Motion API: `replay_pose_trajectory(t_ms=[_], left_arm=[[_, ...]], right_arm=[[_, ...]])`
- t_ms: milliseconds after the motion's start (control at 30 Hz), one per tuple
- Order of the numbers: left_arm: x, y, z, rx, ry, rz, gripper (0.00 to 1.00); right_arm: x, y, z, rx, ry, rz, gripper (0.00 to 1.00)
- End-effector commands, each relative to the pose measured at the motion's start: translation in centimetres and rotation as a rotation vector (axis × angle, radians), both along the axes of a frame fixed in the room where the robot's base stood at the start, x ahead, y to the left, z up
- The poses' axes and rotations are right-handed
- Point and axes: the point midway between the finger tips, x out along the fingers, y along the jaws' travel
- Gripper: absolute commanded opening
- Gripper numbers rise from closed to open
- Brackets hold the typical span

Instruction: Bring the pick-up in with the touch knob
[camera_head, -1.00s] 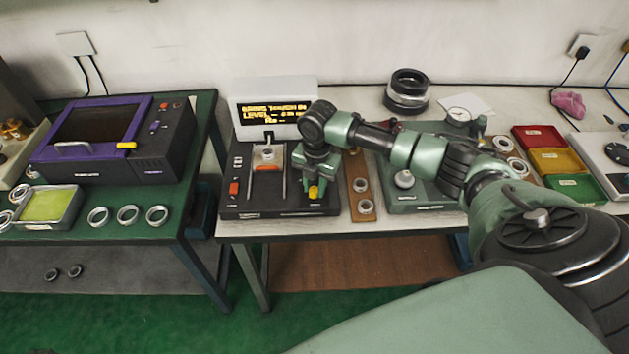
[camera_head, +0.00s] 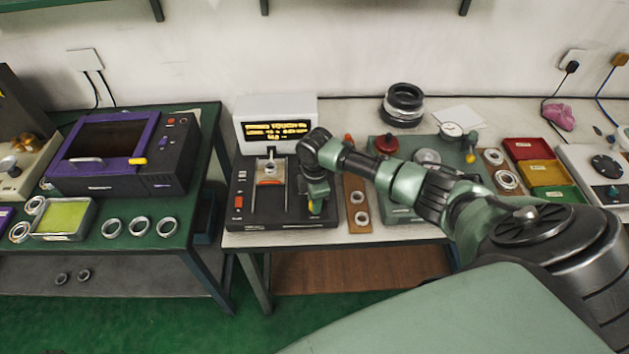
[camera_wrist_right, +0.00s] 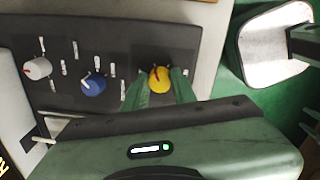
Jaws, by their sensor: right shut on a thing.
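The black tester (camera_head: 265,215) stands on the pale bench with a lit display box (camera_head: 277,127) behind it. The display's top line seems to include "TOUCH"; the rest is too small to read surely. A metal ring (camera_head: 270,171) sits in the tester's middle. The thin part above it may be the pick-up; any gap is too small to tell. My right gripper (camera_head: 314,207) points down at the tester's right side, shut on a yellow knob (camera_wrist_right: 159,78). A blue knob (camera_wrist_right: 93,84) and a white knob (camera_wrist_right: 38,68) stand beside it. My left gripper is out of view.
A wooden strip with rings (camera_head: 361,219) lies just right of the tester. My right forearm passes over the green device (camera_head: 400,212). Red, yellow and green trays (camera_head: 545,173) lie farther right. A purple-fronted machine (camera_head: 120,150) stands on the left bench.

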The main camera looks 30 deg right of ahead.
Motion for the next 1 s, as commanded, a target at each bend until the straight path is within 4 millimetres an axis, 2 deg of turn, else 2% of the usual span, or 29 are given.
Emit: replay_pose_trajectory(t_ms=[300,767,800,867,1000], left_arm=[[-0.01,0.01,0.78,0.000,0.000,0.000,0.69],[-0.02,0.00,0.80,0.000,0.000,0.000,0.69],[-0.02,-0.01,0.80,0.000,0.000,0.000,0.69],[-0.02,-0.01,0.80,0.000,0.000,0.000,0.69],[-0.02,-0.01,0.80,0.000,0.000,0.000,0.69]], right_arm=[[0.07,-0.04,0.11,-0.001,-0.002,-0.094,0.00],[0.10,-0.05,0.07,-0.001,-0.003,-0.107,0.00],[0.10,-0.05,0.07,-0.001,-0.003,-0.106,0.32],[0.10,-0.05,0.07,-0.001,-0.003,-0.106,0.48],[0.07,-0.04,0.05,-0.001,-0.002,-0.106,0.48]])
